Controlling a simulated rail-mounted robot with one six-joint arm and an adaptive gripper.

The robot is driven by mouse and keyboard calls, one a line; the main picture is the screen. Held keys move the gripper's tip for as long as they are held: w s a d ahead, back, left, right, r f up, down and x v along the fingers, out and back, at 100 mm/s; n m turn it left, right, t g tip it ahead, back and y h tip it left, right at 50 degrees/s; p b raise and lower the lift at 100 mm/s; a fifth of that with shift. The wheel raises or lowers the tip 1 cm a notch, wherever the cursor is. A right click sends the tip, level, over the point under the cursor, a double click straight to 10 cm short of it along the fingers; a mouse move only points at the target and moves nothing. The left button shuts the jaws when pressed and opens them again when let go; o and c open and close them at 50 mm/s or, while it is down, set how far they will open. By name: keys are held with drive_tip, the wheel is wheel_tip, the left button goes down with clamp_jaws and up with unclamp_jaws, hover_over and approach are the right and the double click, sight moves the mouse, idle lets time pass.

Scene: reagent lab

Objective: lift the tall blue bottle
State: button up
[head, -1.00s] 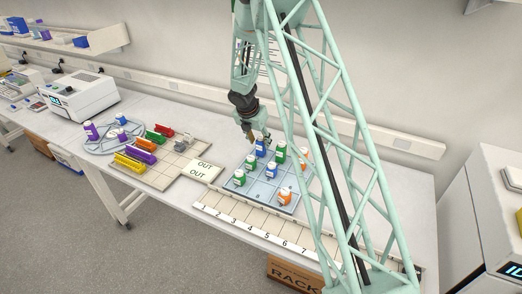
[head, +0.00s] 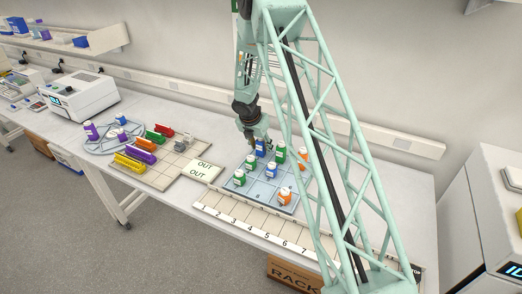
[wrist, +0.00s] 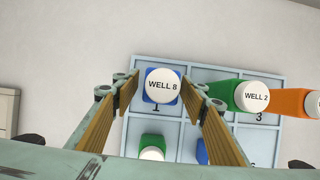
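The tall blue bottle (head: 260,148) stands upright in the back row of the pale blue gridded tray (head: 237,194). In the wrist view its white cap, marked WELL 8 (wrist: 164,86), covers most of the blue body, in the cell numbered 1. My gripper (head: 257,138) is just above the bottle in the head view. In the wrist view my gripper (wrist: 165,95) is open, with one tan finger on each side of the cap and gaps on both sides. How far down the fingers reach beside the bottle is hard to tell.
A green bottle, WELL 2 (wrist: 231,96), stands close to the right finger, with an orange one (wrist: 293,102) beyond. A green bottle (head: 239,177), a shorter blue bottle (head: 271,171) and an orange bottle (head: 285,196) stand nearer the front. The OUT board (head: 160,178) lies left.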

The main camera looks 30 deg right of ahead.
drive_tip(key=shift+c, duration=0.8)
drive_tip(key=c, duration=0.8)
drive_tip(key=shift+r, duration=0.2)
drive_tip(key=shift+r+p, duration=0.45)
drive_tip(key=shift+r, duration=4.4)
